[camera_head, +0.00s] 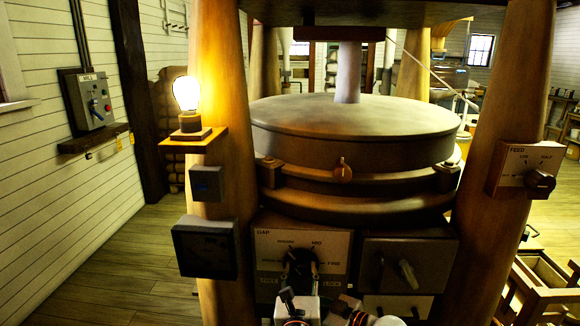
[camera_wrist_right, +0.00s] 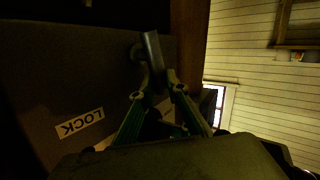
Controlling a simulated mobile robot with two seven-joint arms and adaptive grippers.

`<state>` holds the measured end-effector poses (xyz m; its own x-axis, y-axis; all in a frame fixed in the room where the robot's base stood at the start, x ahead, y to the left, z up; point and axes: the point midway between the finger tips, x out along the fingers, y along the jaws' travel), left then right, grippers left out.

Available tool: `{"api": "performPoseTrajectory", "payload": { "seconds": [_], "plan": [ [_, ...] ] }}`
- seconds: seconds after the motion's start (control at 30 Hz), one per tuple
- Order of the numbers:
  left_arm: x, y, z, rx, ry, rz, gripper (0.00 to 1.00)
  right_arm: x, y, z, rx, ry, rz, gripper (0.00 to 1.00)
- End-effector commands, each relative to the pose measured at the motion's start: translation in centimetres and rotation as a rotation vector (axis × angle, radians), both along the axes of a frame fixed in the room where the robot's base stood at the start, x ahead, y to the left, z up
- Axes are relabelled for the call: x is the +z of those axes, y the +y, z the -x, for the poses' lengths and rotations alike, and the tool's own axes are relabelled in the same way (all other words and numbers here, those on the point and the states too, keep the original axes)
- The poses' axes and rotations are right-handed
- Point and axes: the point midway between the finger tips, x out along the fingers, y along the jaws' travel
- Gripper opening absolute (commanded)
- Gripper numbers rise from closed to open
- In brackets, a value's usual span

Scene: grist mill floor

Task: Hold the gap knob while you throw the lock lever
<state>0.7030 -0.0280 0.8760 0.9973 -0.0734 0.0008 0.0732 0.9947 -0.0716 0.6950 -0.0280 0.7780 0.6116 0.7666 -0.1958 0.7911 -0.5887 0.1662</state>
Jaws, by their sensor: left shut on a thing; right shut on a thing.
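The gap panel (camera_head: 264,241) is low on the front of the mill, with a dark gap knob (camera_head: 299,257) at its middle. My left gripper (camera_head: 301,278) is at the knob and shut on it, partly covering it. FREE and LOCK labels show along the panel's lower part. In the right wrist view the lock lever (camera_wrist_right: 152,50) is a grey bar near the LOCK label (camera_wrist_right: 79,123). The fingertips of my right gripper (camera_wrist_right: 157,88) are shut on the lever's end. In the head view the lock lever is hidden, and my right gripper cannot be made out clearly.
A neighbouring panel (camera_head: 440,250) to the right carries a pale lever (camera_head: 408,274). A feed knob (camera_head: 540,181) is on the right post. A lit bulb (camera_head: 187,92) and a dark gauge box (camera_head: 205,247) are on the left post. Open floor (camera_head: 125,270) lies to the left.

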Motion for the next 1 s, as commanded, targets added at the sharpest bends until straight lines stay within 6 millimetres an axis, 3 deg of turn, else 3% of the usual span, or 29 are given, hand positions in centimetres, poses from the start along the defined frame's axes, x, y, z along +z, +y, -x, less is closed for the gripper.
{"api": "performPoseTrajectory", "payload": {
  "seconds": [0.27,0.67,1.0],
  "plan": [
    [0.02,-0.06,-0.01,-0.001,0.000,0.001,0.15,-0.14,0.06,0.13,0.003,0.002,-0.007,0.00],
    [0.03,-0.07,0.00,-0.001,0.000,0.001,0.15,-0.34,-0.75,0.20,0.002,-0.009,-0.210,0.00],
    [0.03,-0.07,0.00,-0.002,0.000,0.001,0.15,-0.33,-0.86,0.21,0.003,-0.014,-0.224,0.00]
  ]
}}
